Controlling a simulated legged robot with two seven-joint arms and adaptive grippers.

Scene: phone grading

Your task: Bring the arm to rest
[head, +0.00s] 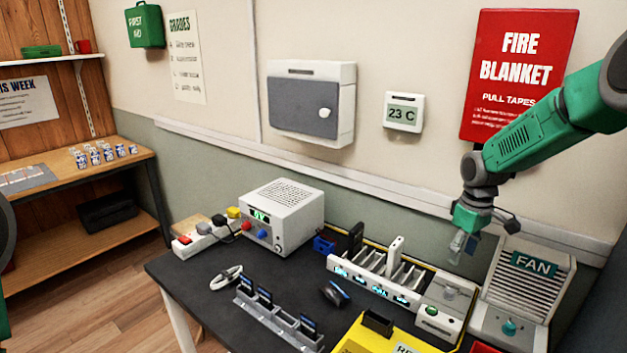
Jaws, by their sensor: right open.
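My right arm, green and grey, reaches in from the upper right of the head view. Its gripper (462,247) points down above the back right part of the dark table (190,278) and is open, with nothing seen between its fingers. It hangs between the slotted white rack (372,280) and the fan unit (525,290), apart from both as far as I can tell. A part of my left arm shows at the left edge; its gripper is out of the picture.
A white power supply (283,215) and a power strip (195,240) stand at the table's back left. A grey holder with dark phones (275,318), a dark mouse-like object (335,293) and a yellow tray (400,340) lie in front. A white control box (440,305) sits below my gripper.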

